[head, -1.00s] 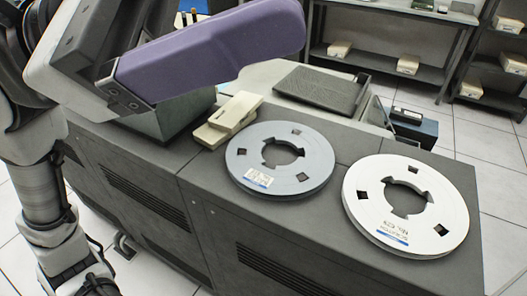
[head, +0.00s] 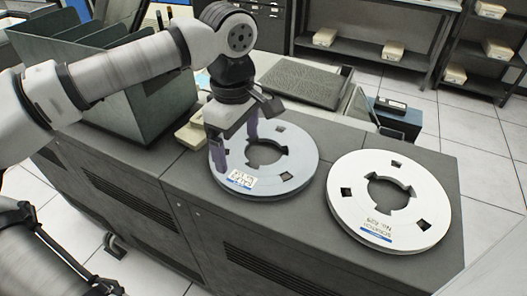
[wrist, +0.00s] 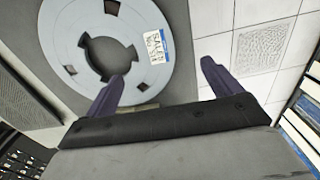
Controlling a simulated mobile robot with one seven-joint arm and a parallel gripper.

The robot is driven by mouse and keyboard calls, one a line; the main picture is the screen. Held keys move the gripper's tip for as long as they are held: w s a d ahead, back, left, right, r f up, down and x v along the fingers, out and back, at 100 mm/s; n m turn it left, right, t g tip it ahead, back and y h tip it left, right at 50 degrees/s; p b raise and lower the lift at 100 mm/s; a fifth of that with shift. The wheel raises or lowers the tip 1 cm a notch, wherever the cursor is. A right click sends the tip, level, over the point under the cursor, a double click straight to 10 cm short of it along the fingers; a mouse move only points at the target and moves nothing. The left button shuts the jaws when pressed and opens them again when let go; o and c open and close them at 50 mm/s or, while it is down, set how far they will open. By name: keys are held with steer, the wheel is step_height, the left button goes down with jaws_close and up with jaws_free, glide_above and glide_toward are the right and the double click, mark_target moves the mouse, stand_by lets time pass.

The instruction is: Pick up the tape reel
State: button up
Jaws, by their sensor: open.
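Two flat grey-white tape reels lie on the dark cabinet top. The left reel (head: 299,157) carries a white and blue label at its front edge. The right reel (head: 349,212) lies clear of my arm. My gripper (head: 236,150) is open and empty over the left part of the left reel, its purple fingers pointing down. In the wrist view, my gripper (wrist: 162,72) has one finger across a reel (wrist: 62,27) near its hub, the other outside its rim. The label sits between them. I cannot tell whether the fingers touch the reel.
The dark cabinet top (head: 330,258) is bare in front of the reels. A beige device (head: 190,134) lies partly hidden behind my gripper. A dark ribbed tray (head: 299,82) and a dark box (head: 398,117) stand behind. A grey-green bin (head: 132,112) stands left.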

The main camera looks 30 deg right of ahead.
step_height(320, 180, down, 5)
steer(key=shift+p, duration=0.35)
steer(key=shift+w+d+f+p, duration=0.2)
steer(key=shift+f+p, duration=0.4)
steer(key=shift+f, duration=0.8)
steer(key=shift+w+d+f+p, duration=0.15)
steer(key=shift+f+p, duration=0.4)
steer(key=shift+f, duration=0.8)
steer(key=shift+s, duration=0.1)
steer(key=c, duration=1.5)
steer(key=shift+r, duration=0.15)
steer(key=shift+c, duration=0.2)
step_height(320, 180, up, 20)
steer(key=b, duration=0.3)
step_height(320, 180, up, 5)
steer(key=p, duration=0.4)
glide_above(243, 178)
steer(key=shift+s, duration=0.15)
